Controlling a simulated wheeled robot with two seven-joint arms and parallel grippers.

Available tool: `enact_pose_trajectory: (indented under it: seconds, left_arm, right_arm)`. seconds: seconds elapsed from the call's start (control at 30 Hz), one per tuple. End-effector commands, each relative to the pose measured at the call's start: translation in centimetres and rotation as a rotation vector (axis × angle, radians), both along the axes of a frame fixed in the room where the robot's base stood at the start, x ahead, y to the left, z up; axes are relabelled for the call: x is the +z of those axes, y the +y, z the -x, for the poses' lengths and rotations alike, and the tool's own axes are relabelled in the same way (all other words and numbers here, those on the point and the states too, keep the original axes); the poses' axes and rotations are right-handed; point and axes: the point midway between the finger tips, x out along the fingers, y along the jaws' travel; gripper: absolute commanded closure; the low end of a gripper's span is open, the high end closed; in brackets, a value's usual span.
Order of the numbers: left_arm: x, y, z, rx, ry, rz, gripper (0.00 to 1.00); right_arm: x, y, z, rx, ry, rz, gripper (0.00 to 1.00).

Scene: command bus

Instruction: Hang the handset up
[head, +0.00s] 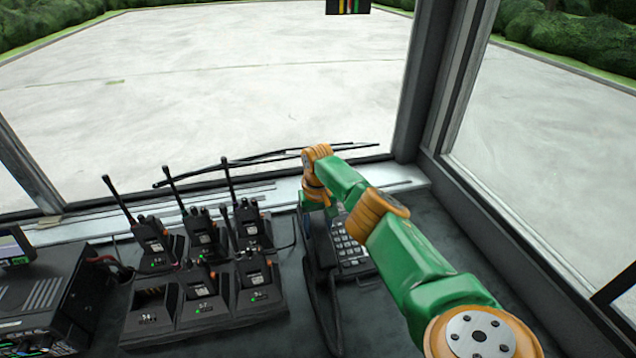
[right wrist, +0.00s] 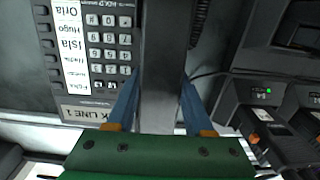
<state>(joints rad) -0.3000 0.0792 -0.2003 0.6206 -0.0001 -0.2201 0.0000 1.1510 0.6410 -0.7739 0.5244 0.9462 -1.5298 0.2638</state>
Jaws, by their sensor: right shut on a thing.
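The desk phone (head: 352,256) is black with a number keypad and stands on the dark console, partly hidden behind my right arm. Its keypad (right wrist: 108,45) and a white name list also show in the right wrist view. The dark handset (right wrist: 163,60) runs between the blue fingers of my right gripper (right wrist: 160,108), which is shut on it, beside the keypad. In the head view the handset (head: 321,243) is at the left side of the phone. I cannot tell whether it touches the cradle. My left gripper is not in view.
Several handheld radios with upright antennas stand in a charger (head: 205,309) left of the phone. A black radio unit (head: 38,300) is at the far left. The window frame (head: 428,90) rises behind and to the right. Bare console lies right of my arm.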

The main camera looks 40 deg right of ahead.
Motion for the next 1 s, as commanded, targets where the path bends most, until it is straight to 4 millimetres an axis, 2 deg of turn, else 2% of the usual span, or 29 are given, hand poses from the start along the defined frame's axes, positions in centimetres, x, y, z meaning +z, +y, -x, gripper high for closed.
enact_pose_trajectory:
  seconds: [0.07, 0.1, 0.2, 0.23, 0.53, 0.67, 0.8, 1.0]
  left_arm:
    - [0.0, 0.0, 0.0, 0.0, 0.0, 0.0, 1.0]
    - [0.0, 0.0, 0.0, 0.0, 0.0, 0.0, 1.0]
    - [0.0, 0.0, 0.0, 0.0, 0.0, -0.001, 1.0]
    - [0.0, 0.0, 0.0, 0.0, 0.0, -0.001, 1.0]
    - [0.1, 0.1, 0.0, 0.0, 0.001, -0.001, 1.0]
    - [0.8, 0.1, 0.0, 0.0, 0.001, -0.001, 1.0]
    - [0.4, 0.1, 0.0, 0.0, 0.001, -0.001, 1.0]
    - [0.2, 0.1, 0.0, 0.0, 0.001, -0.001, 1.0]
  right_arm:
    - [0.0, 0.0, 0.0, 0.0, 0.0, 0.0, 1.0]
    - [0.0, 0.0, 0.0, 0.0, 0.0, 0.0, 0.45]
    - [0.0, 0.0, 0.0, 0.0, 0.0, 0.0, 0.18]
    - [0.0, 0.0, 0.0, 0.0, 0.0, 0.0, 0.13]
    - [0.3, 0.0, 0.0, 0.0, 0.0, 0.0, 0.13]
    - [2.9, -0.1, 0.0, 0.0, -0.004, 0.001, 0.13]
    - [5.5, 0.0, -0.1, 0.0, -0.004, 0.0, 0.13]
    - [7.1, 0.0, 0.0, 0.0, -0.001, 0.0, 0.13]
